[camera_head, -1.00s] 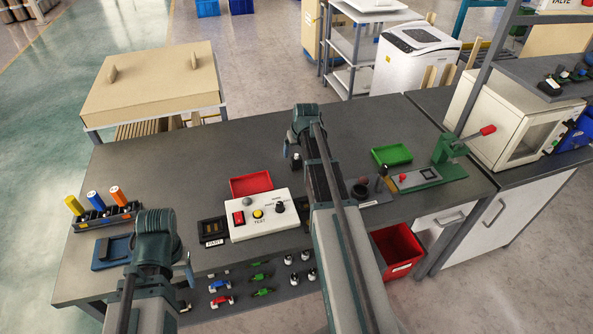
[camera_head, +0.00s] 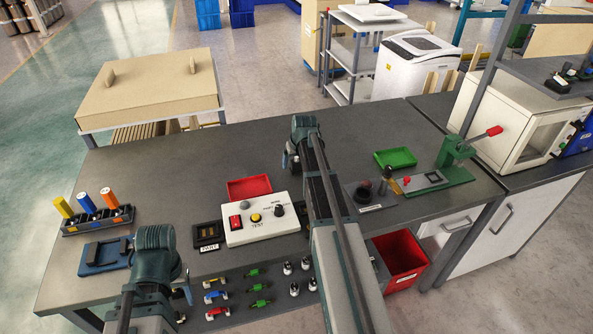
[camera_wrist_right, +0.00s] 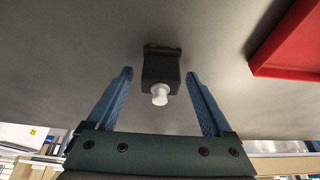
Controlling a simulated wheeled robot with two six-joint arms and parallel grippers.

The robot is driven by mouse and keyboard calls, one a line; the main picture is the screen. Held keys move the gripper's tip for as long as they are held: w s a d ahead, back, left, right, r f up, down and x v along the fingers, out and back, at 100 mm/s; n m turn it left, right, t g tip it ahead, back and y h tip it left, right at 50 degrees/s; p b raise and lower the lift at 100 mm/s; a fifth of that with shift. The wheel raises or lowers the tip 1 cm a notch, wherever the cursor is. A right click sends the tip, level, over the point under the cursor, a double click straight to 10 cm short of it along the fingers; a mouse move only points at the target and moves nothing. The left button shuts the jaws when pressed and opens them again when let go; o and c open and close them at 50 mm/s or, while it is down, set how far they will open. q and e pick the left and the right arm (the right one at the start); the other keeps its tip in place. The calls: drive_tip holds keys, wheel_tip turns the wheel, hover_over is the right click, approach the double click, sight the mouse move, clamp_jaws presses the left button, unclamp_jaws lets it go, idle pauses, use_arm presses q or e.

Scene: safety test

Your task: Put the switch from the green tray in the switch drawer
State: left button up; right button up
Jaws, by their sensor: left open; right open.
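My right gripper (camera_head: 291,160) is open over the bench, behind and to the right of the red tray. In the right wrist view its fingers (camera_wrist_right: 160,85) stand apart on either side of a dark, boxy switch (camera_wrist_right: 161,68) with a white round tip, without clear contact. In the head view the switch is mostly hidden by my right gripper. The green tray (camera_head: 395,158) at the right looks empty. My left gripper (camera_head: 187,284) is open and empty at the front left of the bench. A white drawer (camera_head: 447,222) under the bench's right end looks closed; its label is unreadable.
A red tray (camera_head: 249,187) and a white test box (camera_head: 262,219) stand mid-bench. A green lever press (camera_head: 452,170) stands beside the green tray. A red bin (camera_head: 402,257) is below the front edge. The back left of the bench is clear.

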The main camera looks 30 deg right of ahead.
clamp_jaws()
idle(0.3)
drive_tip(key=shift+r, duration=0.15)
drive_tip(key=shift+r+p, duration=0.6)
drive_tip(key=shift+p, duration=0.15)
wheel_tip(320, 180, up, 3)
drive_tip(key=p, duration=0.3)
drive_tip(key=s, duration=1.6)
drive_tip(key=shift+d+r, duration=0.2)
drive_tip(key=shift+r, duration=0.1)
